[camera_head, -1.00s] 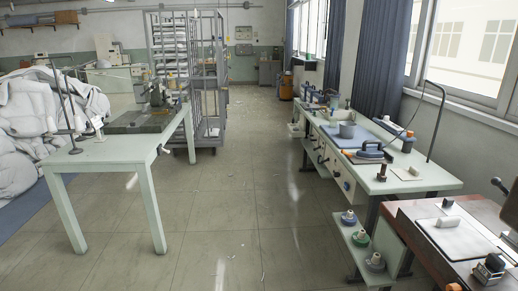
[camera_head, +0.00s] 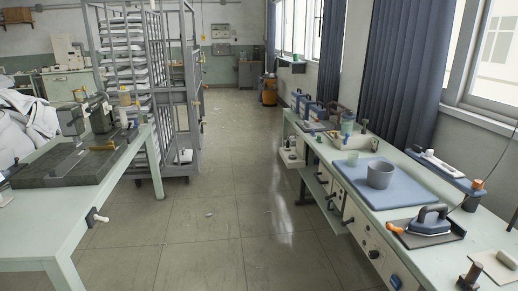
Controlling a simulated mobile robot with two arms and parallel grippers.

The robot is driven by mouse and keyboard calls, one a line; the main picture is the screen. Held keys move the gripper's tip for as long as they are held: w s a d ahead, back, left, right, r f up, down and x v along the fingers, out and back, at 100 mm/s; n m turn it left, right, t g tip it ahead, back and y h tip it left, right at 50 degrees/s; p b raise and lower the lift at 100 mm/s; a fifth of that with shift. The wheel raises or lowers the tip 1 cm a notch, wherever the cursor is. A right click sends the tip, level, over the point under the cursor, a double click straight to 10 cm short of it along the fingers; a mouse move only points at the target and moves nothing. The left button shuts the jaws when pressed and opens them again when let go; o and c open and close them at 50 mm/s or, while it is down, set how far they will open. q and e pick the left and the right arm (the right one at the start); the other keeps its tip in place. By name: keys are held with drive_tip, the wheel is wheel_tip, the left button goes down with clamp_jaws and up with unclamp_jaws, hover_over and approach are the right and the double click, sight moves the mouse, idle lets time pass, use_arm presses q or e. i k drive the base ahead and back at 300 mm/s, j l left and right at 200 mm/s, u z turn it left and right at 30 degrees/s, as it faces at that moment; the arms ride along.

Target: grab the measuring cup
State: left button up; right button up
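A grey, round, open-topped cup (camera_head: 379,174) stands upright on a blue mat (camera_head: 402,190) on the right workbench. It looks like the measuring cup, though no markings can be made out. A smaller greenish cup (camera_head: 347,125) stands farther back on the same bench, by a light tray. Neither of my grippers is in view, and nothing touches the grey cup.
The left table (camera_head: 50,222) holds a dark slab and tools. A grey wheeled rack (camera_head: 180,100) stands behind it. The aisle floor (camera_head: 215,230) between is mostly clear.

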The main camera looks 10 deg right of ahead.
sight(352, 159)
drive_tip(key=i+j+z, duration=0.1)
drive_tip(key=i+z, duration=0.35)
drive_tip(key=i+j+z, duration=0.25)
drive_tip(key=i+z, duration=0.2)
drive_tip(key=i+j+z, duration=0.7)
drive_tip(key=j+z, duration=0.2)
